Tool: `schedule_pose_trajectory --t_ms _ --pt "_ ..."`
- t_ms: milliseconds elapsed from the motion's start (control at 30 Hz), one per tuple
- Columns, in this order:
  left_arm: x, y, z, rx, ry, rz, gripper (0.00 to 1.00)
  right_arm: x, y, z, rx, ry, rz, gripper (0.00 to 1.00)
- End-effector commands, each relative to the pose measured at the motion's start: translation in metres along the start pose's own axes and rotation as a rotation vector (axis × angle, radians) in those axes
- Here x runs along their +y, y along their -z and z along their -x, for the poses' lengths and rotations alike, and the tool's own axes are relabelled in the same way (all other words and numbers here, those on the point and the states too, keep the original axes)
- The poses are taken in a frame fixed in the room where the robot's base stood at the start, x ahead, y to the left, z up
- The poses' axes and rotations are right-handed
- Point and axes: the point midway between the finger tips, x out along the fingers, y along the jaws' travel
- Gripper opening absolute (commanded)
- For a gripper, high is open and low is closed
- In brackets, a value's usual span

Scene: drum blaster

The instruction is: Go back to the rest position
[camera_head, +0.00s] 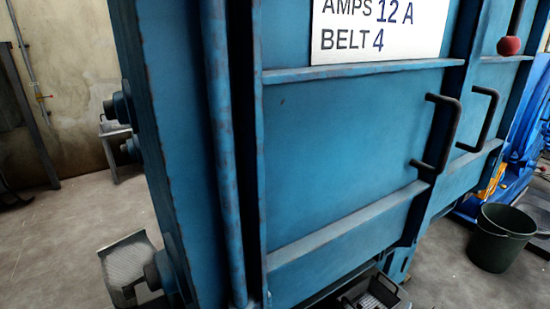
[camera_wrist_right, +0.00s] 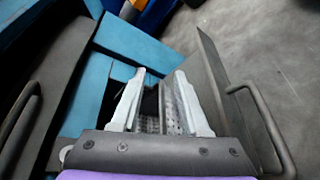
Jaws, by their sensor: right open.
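My right gripper (camera_wrist_right: 160,76) is open in the right wrist view, its two pale fingers apart. A perforated grey metal surface (camera_wrist_right: 178,112) shows between and beside the fingers; I cannot tell whether they touch it. The blue machine (camera_head: 335,150) with two closed door handles fills most of the head view. A dark open tray (camera_head: 385,296) shows at its foot, cut off by the bottom edge. My left gripper is in neither view.
A dark panel with a bar handle (camera_wrist_right: 262,125) stands right of my right gripper, and another dark handle (camera_wrist_right: 22,108) is at the left. A dark green bucket (camera_head: 499,238) stands on the floor at the right. A metal tray (camera_head: 127,262) sits at the lower left.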

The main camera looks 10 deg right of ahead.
Motion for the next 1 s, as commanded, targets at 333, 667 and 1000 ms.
schedule_pose_trajectory --t_ms 333,667,1000 --pt "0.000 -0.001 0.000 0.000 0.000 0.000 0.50 0.081 0.004 0.068 0.040 0.153 -0.342 0.45" --pt "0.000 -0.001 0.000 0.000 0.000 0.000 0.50 0.124 0.006 0.193 0.086 0.424 -0.734 0.45" --pt "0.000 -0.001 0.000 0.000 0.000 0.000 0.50 0.109 0.006 0.350 0.114 0.784 -1.056 0.45"
